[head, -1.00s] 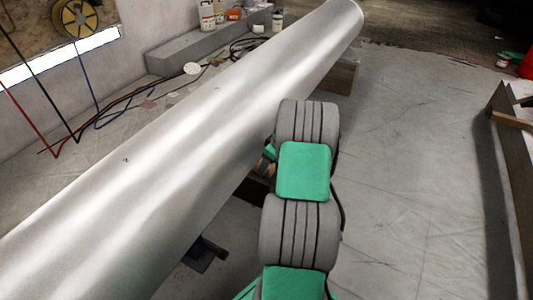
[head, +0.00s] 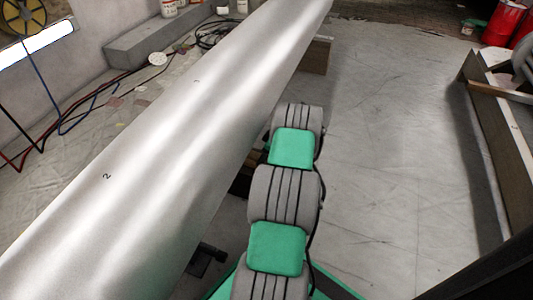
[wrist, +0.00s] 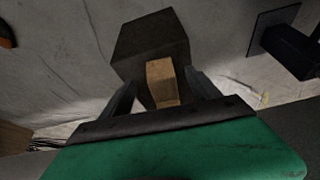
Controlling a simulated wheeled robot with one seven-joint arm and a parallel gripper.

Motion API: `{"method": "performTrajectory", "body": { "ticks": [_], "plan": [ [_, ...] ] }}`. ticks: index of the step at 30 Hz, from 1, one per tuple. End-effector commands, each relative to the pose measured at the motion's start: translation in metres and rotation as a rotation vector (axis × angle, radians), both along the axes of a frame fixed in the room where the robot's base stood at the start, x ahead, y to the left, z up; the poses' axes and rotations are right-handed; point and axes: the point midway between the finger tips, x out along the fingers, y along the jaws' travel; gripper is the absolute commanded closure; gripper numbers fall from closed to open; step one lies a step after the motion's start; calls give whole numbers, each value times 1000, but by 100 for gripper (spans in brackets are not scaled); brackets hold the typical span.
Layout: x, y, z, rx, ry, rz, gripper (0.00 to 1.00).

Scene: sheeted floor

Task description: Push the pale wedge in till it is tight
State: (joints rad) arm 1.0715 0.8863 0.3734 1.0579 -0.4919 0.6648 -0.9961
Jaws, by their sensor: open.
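In the wrist view the pale wedge (wrist: 161,80) is a tan wooden piece, its narrower part hidden by my gripper's body. It lies against or in front of a dark brown block (wrist: 148,36); I cannot tell whether they touch. My gripper (wrist: 161,76) is open, with one finger on each side of the wedge and gaps between fingers and wood. In the head view a long grey metal cylinder (head: 165,150) runs diagonally, and my arm hides the gripper and wedge beside its lower right side.
A black stand (head: 206,259) sits low beside the cylinder and also shows in the wrist view (wrist: 288,42). A wooden block (head: 318,55) is under the cylinder's far part. A wooden frame (head: 500,150) and red containers (head: 503,25) stand right. The floor between is clear.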

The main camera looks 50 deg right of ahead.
Motion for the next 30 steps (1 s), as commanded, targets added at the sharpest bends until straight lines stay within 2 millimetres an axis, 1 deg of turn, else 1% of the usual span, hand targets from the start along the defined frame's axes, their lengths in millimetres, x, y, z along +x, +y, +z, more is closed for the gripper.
{"method": "performTrajectory", "body": {
  "ticks": [1, 3, 6, 9, 12, 20, 30],
  "plan": [
    [4, 2, -14, 1, 0, 1, 29],
    [9, 3, -26, 0, 0, 2, 29],
    [15, 4, -40, 0, 0, 2, 29],
    [19, 5, -48, -1, -1, 1, 29],
    [21, 6, -52, 0, 0, 1, 29],
    [22, 6, -52, 0, 0, 1, 29],
    [21, 6, -52, 0, 0, 1, 56]
  ]
}}
